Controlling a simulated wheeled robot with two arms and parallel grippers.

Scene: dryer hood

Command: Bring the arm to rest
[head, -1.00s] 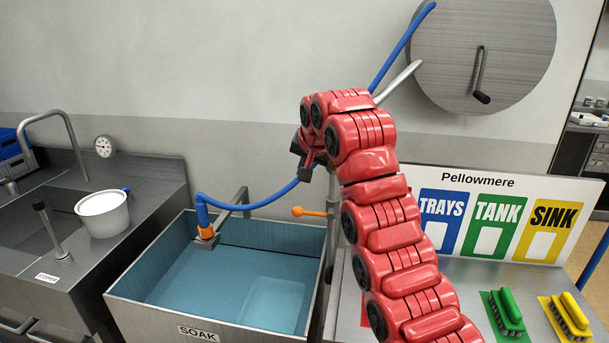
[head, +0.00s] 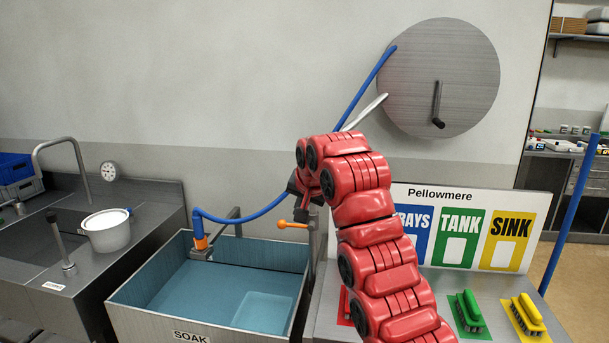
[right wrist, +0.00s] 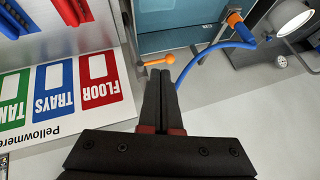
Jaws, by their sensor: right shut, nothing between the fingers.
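My right arm, red, reaches up from the bottom of the head view. Its dark gripper (head: 303,190) is over the right side of the soak tank, largely hidden by the wrist. In the right wrist view its two black fingers (right wrist: 161,75) lie together with nothing between them. The orange lever (head: 293,224) is just below the gripper in the head view and beside the fingertips in the right wrist view (right wrist: 157,61). I cannot tell whether they touch. My left gripper is in neither view.
The blue hose (head: 245,218) arcs close by the gripper to an orange-ended spout over the soak tank (head: 150,309). A round metal disc with a crank (head: 440,78) is on the wall.

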